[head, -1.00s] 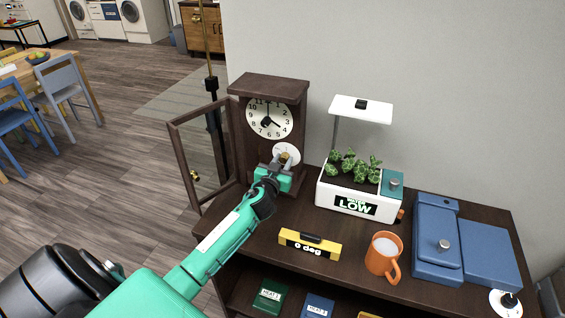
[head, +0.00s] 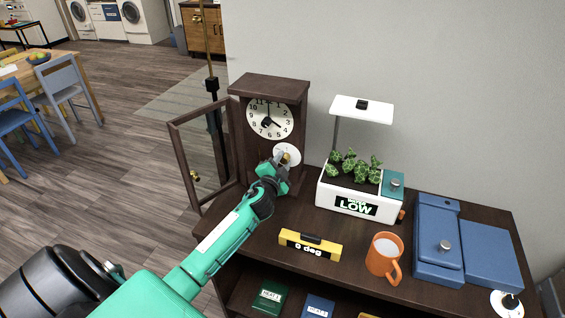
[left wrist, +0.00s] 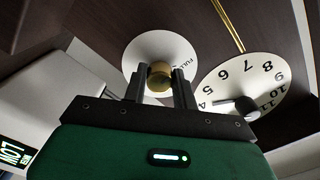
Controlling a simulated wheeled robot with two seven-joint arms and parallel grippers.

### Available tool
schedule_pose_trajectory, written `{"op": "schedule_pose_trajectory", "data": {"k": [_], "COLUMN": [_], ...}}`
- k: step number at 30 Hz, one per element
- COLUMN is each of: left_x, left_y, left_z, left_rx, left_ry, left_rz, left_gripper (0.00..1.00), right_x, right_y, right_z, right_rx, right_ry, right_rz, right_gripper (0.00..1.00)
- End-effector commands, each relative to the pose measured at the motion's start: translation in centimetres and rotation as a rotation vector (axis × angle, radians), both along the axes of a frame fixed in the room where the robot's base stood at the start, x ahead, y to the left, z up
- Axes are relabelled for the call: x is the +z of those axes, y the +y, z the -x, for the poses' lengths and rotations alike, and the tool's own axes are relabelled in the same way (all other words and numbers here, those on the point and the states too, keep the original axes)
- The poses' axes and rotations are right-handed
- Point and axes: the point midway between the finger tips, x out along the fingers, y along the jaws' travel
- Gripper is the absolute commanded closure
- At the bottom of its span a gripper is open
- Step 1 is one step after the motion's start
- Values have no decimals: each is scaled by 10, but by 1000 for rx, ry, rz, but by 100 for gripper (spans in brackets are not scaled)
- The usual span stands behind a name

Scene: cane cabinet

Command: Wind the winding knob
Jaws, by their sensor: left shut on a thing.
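The dark wooden clock (head: 268,135) stands at the back left of the cabinet top, its glass door swung open to the left. Below its white face (head: 270,119) is a smaller white dial (head: 288,151), which also shows in the left wrist view (left wrist: 143,52) with lettering partly readable as "FULL". The brass winding knob (left wrist: 159,76) is at that dial's centre. My left gripper (left wrist: 160,84) is shut on the knob, a finger on each side; in the head view the gripper (head: 279,162) partly covers the dial. My right gripper is not in view.
A white planter (head: 345,197) with a lamp stands just right of the clock. A yellow level (head: 310,244), an orange mug (head: 382,256) and a blue box (head: 436,240) occupy the cabinet top. The open glass door (head: 203,155) stands left of my arm.

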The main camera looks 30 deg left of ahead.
Motion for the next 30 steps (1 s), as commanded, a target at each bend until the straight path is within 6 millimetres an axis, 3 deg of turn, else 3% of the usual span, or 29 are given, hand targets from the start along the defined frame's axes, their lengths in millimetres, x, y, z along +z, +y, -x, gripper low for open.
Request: {"op": "schedule_pose_trajectory", "data": {"k": [13, 30], "left_x": [1, 1], "left_y": [0, 0], "left_z": [0, 0], "left_rx": [-1, -1], "left_ry": [62, 75], "left_rz": [-261, -315], "left_gripper": [95, 95], "right_x": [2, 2], "right_y": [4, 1], "right_z": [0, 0], "right_rx": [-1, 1], "right_ry": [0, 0], "right_rz": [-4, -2], "right_gripper": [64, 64]}}
